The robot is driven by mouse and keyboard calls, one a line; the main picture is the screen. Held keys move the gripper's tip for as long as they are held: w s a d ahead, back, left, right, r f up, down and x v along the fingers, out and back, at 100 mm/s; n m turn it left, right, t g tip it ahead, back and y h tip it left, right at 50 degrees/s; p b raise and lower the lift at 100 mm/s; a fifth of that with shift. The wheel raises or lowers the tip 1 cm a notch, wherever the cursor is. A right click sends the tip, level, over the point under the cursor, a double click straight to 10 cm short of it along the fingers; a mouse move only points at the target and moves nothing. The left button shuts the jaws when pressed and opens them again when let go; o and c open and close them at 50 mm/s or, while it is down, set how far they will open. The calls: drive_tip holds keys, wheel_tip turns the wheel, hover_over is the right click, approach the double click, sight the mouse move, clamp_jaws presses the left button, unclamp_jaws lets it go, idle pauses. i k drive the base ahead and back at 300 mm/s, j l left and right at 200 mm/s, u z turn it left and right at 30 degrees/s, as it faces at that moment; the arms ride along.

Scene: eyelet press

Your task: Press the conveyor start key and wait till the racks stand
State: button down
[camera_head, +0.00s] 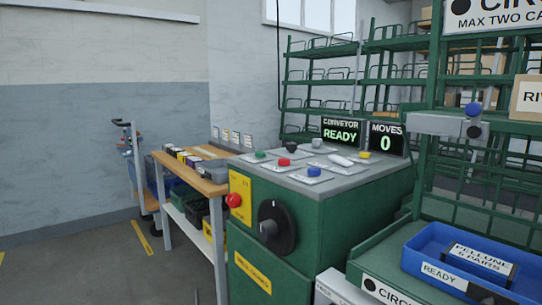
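A green control cabinet (340,225) with a grey top (372,170) stands in the middle. Its top carries small plates with a green key (260,155), a red key (284,162), a blue key (314,171), a yellow key (364,155), a black knob (292,147), a grey knob (316,143) and a white handle (341,160). Their labels are too small to read, so I cannot tell which is the conveyor start key. The conveyor display (341,133) reads READY; the moves display (387,139) reads 0. Green racks (320,78) stand behind. My gripper is not in view.
A red button (234,200) and black handwheel (277,227) are on the cabinet's side. A wooden bench (199,178) with boxes stands left, a trolley (136,165) beyond it. A blue tray (437,282) marked READY sits at lower right. Floor at lower left is mostly clear.

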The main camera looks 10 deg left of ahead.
sight(260, 154)
drive_tip(key=z, duration=0.25)
drive_tip(key=i+j+z, duration=0.1)
drive_tip(key=j+z, duration=0.25)
drive_tip(key=j, duration=0.25)
drive_tip(key=j+z, duration=0.4)
drive_tip(key=j, duration=1.1)
drive_tip(key=j+z, duration=0.15)
drive_tip(key=j, duration=0.75)
drive_tip(key=k+j, duration=0.1)
drive_tip(key=j, duration=0.8)
drive_tip(key=j+z, duration=0.1)
drive_tip(key=j, duration=0.8)
drive_tip(key=k, duration=0.05)
